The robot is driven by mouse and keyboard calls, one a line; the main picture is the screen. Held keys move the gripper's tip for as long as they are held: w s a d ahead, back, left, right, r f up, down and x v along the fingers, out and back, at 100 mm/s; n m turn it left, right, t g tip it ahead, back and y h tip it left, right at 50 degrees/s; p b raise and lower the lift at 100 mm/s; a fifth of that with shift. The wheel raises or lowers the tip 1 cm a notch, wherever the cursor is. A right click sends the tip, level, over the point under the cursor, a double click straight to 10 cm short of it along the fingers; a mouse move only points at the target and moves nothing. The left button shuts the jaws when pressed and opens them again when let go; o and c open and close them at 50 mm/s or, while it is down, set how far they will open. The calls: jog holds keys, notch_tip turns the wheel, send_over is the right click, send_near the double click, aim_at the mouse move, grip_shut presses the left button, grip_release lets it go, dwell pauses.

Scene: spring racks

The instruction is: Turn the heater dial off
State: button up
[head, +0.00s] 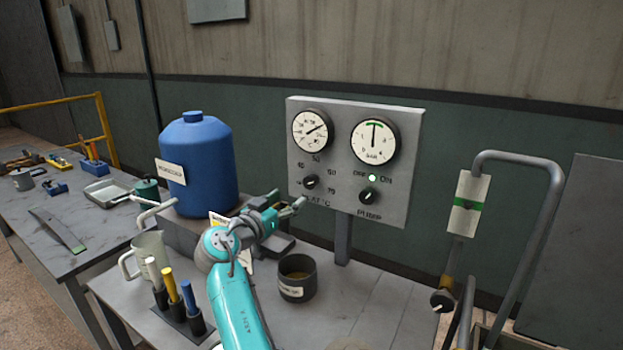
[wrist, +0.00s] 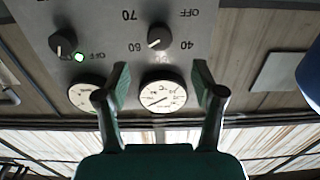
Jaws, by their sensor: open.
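The heater dial is a small black knob (head: 311,182) at the lower left of the grey panel (head: 400,210), ringed by temperature numbers and OFF. In the upside-down wrist view the knob (wrist: 160,36) is at top middle; its pale mark seems to face 60. My gripper (head: 287,201) is in front of the panel, just below and left of the dial. In the wrist view its green fingers (wrist: 162,82) are spread and empty, apart from the knob, with the temperature gauge (wrist: 162,95) seen between them.
The pump knob (head: 369,196) with a lit green lamp (head: 372,178) is right of the dial. A blue tank (head: 198,165) stands left. A dark cup (head: 297,278), pitcher (head: 150,255) and markers (head: 170,286) are on the bench. A bent pipe (head: 553,200) rises at right.

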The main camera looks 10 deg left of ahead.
aim_at(309, 184)
jog(key=x, duration=1)
jog(key=shift+w+d, duration=0.15)
jog(key=shift+w, duration=0.15)
jog(key=c, duration=1.1)
